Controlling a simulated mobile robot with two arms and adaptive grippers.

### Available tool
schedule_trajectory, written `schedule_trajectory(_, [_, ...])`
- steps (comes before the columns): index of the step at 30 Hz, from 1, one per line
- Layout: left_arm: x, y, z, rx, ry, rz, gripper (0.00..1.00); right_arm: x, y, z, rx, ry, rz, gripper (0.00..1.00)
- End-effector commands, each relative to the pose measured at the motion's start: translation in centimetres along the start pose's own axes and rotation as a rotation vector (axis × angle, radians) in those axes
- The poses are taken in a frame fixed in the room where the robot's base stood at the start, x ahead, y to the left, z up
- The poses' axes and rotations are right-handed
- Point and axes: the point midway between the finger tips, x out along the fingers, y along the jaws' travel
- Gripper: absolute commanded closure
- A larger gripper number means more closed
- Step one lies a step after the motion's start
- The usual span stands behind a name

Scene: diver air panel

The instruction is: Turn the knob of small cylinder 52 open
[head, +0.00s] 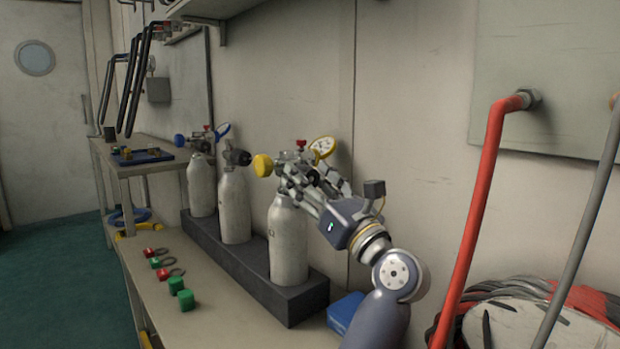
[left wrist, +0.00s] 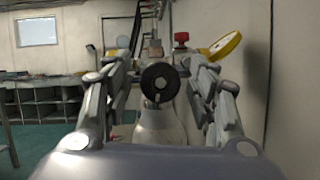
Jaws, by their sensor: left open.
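Three pale small cylinders stand in a row: the near one (head: 288,240), the middle one (head: 235,205) and the far one (head: 202,185). Their numbers are not legible, so I cannot tell which is 52. My left gripper (head: 292,177) is at the top of the near cylinder, hiding most of its valve. In the left wrist view, a round black knob (left wrist: 160,83) sits between the open fingers of this gripper (left wrist: 157,90), above a pale cylinder body (left wrist: 160,130). I cannot tell whether the fingers touch it. My right gripper is not in view.
The near cylinder carries a yellow cap (head: 262,165), a small red knob (head: 301,144) and a yellow gauge (head: 322,147) by the wall. A dark rack (head: 305,301) holds the cylinders. A red hose (head: 480,190) hangs right.

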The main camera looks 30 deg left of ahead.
Motion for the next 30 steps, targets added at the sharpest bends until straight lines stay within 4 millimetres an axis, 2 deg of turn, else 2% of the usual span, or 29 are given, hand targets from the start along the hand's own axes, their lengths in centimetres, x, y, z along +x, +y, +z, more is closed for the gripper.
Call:
schedule_trajectory(3, [0.0, 0.0, 0.0, 0.0, 0.0, 0.0, 0.49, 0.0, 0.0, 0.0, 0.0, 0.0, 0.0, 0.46])
schedule_trajectory(6, [0.0, 0.0, 0.0, 0.0, 0.0, 0.0, 0.72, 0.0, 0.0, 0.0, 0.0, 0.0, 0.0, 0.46])
schedule_trajectory(9, [0.0, 0.0, 0.0, 0.0, 0.0, 0.0, 0.9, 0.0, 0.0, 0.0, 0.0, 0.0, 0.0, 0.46])
schedule_trajectory(14, [-0.1, 0.0, -0.1, -0.008, 0.0, 0.003, 0.9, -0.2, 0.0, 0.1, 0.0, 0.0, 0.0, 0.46])
schedule_trajectory(23, [-0.2, -0.1, -0.3, -0.19, -0.006, 0.079, 0.9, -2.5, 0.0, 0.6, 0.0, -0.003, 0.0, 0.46])
schedule_trajectory(30, [-0.1, -0.1, 0.0, -0.256, -0.011, 0.105, 0.9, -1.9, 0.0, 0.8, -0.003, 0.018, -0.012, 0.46])
